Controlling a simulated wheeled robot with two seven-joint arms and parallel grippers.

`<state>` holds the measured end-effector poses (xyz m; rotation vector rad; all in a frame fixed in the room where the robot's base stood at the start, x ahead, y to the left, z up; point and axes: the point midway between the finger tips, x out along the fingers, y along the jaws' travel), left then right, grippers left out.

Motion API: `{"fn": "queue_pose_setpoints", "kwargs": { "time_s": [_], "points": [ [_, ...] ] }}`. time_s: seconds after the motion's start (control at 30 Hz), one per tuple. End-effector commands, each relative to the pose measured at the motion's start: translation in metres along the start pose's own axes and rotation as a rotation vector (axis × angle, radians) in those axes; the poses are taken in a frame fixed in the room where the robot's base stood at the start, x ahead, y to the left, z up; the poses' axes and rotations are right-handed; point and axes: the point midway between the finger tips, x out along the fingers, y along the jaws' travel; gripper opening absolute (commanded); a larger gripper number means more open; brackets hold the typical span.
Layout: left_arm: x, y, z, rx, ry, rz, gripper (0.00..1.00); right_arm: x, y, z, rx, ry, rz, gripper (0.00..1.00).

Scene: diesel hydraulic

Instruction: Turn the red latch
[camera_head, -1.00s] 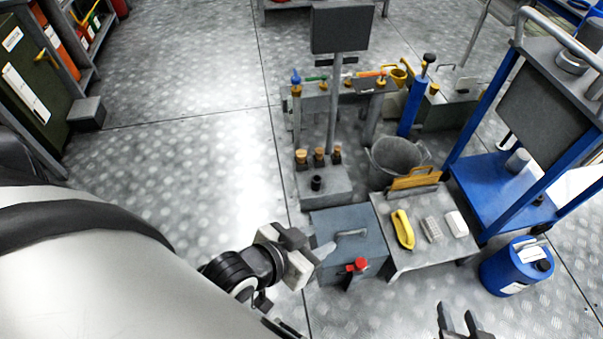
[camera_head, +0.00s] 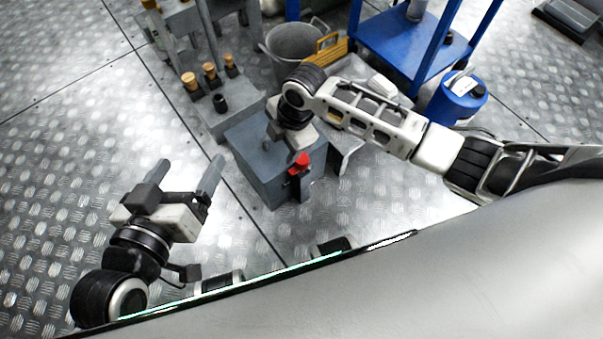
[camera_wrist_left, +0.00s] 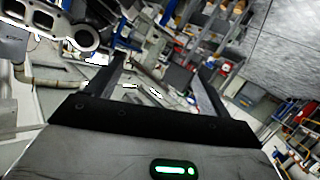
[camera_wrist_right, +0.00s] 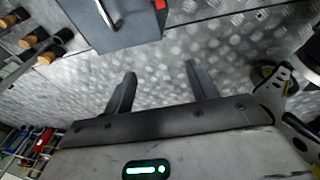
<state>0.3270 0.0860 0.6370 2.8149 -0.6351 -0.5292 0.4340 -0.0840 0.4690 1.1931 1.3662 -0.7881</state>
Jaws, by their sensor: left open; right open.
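The red latch (camera_head: 301,160) sits on the front top edge of a blue-grey box (camera_head: 262,170) standing on the floor. My right gripper (camera_head: 285,136) is over the box, just behind the latch, its fingers largely hidden in the head view. In the right wrist view its open, empty fingers (camera_wrist_right: 160,72) point toward bare floor; the box (camera_wrist_right: 115,28) and a bit of the red latch (camera_wrist_right: 159,5) show at the top, apart from the fingertips. My left gripper (camera_head: 190,168) is open and empty above the floor, left of the box; its spread fingers also show in the left wrist view (camera_wrist_left: 164,64).
A grey stand (camera_head: 222,118) with cork-topped pieces is behind the box. A grey bucket (camera_head: 292,48), a blue frame (camera_head: 385,42) and a blue canister (camera_head: 458,98) stand farther back. My right arm covers much of a small table. Floor left of the box is clear.

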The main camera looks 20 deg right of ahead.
Motion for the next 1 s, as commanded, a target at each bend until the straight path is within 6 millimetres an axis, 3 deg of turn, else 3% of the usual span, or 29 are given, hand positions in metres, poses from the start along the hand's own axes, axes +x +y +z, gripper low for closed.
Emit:
{"fn": "queue_pose_setpoints", "kwargs": {
  "time_s": [0.03, 0.1, 0.23, 0.37, 0.47, 0.77, 0.9, 1.0],
  "points": [
    [0.007, -0.002, 0.017, -0.004, 0.016, 0.016, 0.81, 0.015, 0.007, 0.022, -0.076, -0.052, -0.042, 0.57],
    [0.009, 0.0, 0.02, -0.01, 0.03, 0.034, 0.81, 0.014, 0.012, 0.041, -0.16, -0.097, -0.104, 0.57],
    [0.01, 0.003, 0.021, -0.017, 0.046, 0.052, 0.81, 0.009, 0.017, 0.063, -0.248, -0.143, -0.177, 0.57],
    [0.01, 0.005, 0.02, -0.03, 0.058, 0.063, 0.81, 0.011, 0.017, 0.069, -0.271, -0.152, -0.201, 0.57],
    [0.011, 0.006, 0.019, -0.053, 0.074, 0.077, 0.81, 0.025, 0.014, 0.071, -0.272, -0.151, -0.202, 0.57],
    [0.013, 0.014, 0.013, -0.175, 0.158, 0.156, 0.81, 0.089, 0.003, 0.082, -0.27, -0.151, -0.199, 0.57],
    [0.015, 0.015, 0.0, -0.161, 0.244, 0.187, 0.81, 0.118, -0.002, 0.087, -0.27, -0.151, -0.198, 0.57],
    [0.017, 0.013, -0.021, -0.04, 0.365, 0.189, 0.81, 0.133, -0.004, 0.09, -0.27, -0.152, -0.198, 0.57]
  ]
}}
